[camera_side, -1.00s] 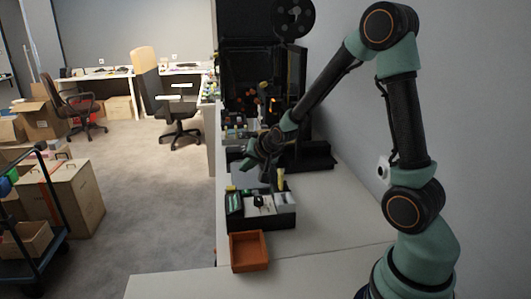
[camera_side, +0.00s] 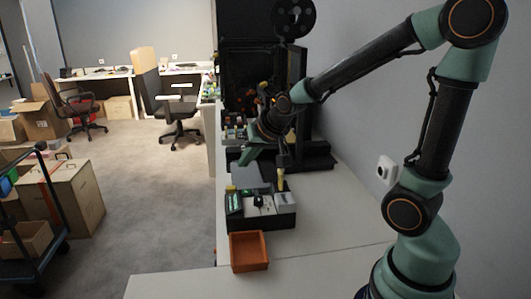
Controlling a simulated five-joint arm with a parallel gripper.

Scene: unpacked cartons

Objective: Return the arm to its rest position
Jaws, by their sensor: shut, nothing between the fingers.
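My gripper (camera_side: 245,158) is shut and empty. It hangs in front of the dark machine, above and behind the black organizer box. My arm is bent, with its elbow high at the upper right of the view and its forearm sloping down to the left. The fingertips are small in this view, and nothing shows between them.
The black organizer (camera_side: 262,221) holds small items in compartments. An empty orange tray (camera_side: 249,265) stands in front of it. The dark machine (camera_side: 240,85) stands behind. The white table (camera_side: 335,215) is clear to the right, up to the wall.

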